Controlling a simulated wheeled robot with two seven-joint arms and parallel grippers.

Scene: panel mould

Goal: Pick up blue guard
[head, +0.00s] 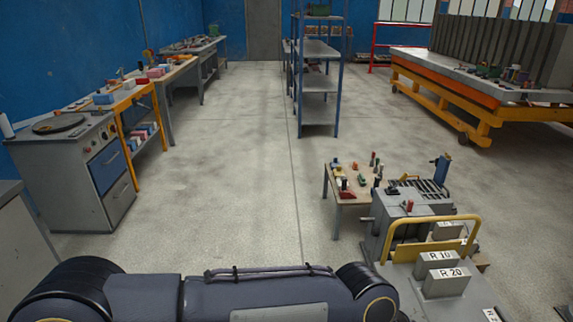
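No thing in the head view is clearly the blue guard. A small dark blue upright piece (441,170) stands at the back right of a grey machine (388,240), at right of centre. It is too small to tell if it is the guard. Neither gripper shows. Dark rounded parts of my own body fill the bottom edge of the view.
A small table (351,198) with several small objects stands beside the machine. Blocks marked R 10 (436,262) and R 20 (446,284) sit by a yellow handle (391,248). A blue shelf rack (319,100) stands farther back. The middle floor (230,160) is clear.

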